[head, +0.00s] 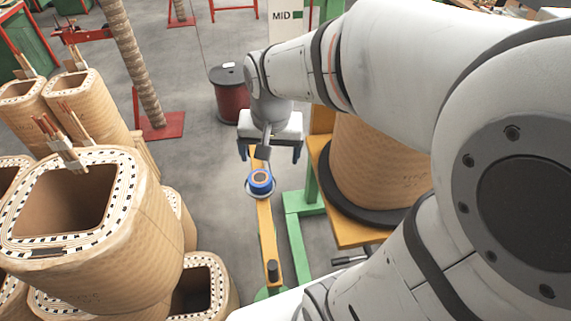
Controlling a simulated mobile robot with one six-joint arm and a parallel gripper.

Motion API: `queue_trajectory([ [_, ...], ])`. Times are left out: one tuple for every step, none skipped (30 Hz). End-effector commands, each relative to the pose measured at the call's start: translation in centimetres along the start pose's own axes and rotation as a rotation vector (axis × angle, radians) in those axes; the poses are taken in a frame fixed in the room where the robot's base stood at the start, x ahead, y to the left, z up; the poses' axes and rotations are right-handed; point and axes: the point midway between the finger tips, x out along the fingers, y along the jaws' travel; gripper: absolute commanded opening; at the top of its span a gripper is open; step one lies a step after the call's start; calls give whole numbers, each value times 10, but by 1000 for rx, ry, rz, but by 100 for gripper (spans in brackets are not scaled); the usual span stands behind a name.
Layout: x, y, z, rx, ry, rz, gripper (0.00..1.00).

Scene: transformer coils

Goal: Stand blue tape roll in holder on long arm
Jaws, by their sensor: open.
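The roll has a blue rim and a dark centre. How squarely it is seated I cannot tell at this size. My gripper (270,152) is just beyond and above the roll in the head view, with its two dark blue fingers spread wide. It looks empty and apart from the roll. The long arm reaches from under my gripper towards the bottom of the view, with a dark knob (272,270) near its near end.
A large wrapped coil (375,165) stands on a yellow and green stand (300,212) at right. Several wrapped coils (95,220) crowd the left. A dark red drum (231,95) stands behind my gripper. Grey floor (205,165) is clear between the coils and the long arm.

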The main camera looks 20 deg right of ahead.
Motion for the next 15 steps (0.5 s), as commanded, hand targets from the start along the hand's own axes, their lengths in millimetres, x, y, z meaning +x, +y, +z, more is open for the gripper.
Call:
queue_trajectory([
  [-10,5,12,-57,23,-9,86],
  [-14,8,19,-94,34,-12,86],
  [-19,11,28,-142,47,-15,86],
  [-22,14,34,-176,56,-17,86],
  [-25,16,40,-207,64,-18,86],
  [-28,19,47,-246,75,-20,86],
  [-29,21,52,-272,81,-20,86],
  [-31,23,56,-294,89,-21,86],
  [-32,25,61,-321,96,-21,86],
  [-33,26,64,-339,100,-21,86],
  [-34,33,64,-351,104,-21,86],
  [-34,38,65,-362,108,-20,86],
  [-35,39,66,-369,110,-19,86],
  [-35,40,67,-374,111,-19,86],
  [-35,40,68,-380,112,-19,86],
])
